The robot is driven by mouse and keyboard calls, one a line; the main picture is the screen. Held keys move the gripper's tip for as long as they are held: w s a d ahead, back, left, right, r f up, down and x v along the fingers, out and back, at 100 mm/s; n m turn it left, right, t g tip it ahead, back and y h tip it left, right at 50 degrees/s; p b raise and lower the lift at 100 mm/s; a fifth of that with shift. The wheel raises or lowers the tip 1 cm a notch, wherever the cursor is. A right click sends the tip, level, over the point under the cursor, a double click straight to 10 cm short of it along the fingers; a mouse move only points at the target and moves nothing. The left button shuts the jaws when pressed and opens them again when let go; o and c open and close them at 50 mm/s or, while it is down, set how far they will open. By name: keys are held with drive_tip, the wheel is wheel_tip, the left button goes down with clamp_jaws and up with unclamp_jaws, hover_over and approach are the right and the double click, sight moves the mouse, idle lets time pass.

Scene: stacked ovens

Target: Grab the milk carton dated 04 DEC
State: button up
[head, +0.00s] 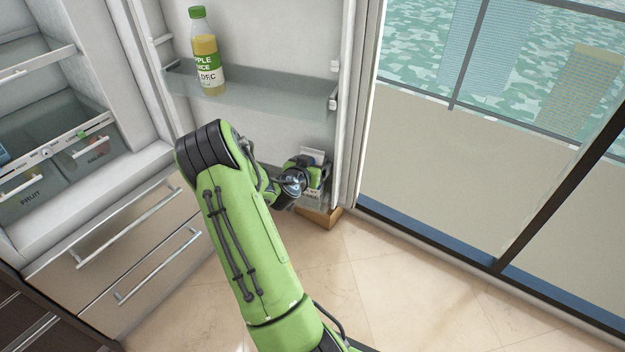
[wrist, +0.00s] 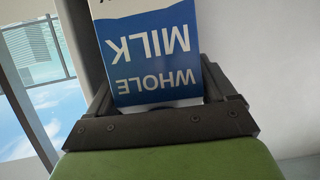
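A blue-and-white milk carton (wrist: 155,55) fills the middle of the wrist view, its words "WHOLE MILK" upside down. No date is readable in the wrist view. My gripper (wrist: 158,95) has one finger on each side of the carton, with no clear gap at either side. I cannot tell whether the fingers press on it or only stand around it. In the head view my gripper (head: 308,172) is low at the fridge door. The carton (head: 311,155) shows there only in part behind my gripper, and its printing is too small to read.
An apple juice bottle (head: 206,55) stands in the door shelf (head: 265,90) above my gripper. The open fridge with its fruit drawers (head: 90,150) is on the left. A large window (head: 490,150) is on the right. The tiled floor (head: 430,270) in front is clear.

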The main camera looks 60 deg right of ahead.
drive_tip(key=c, duration=1.4)
drive_tip(key=shift+d+r, duration=0.1)
clamp_jaws()
drive_tip(key=shift+r, duration=0.1)
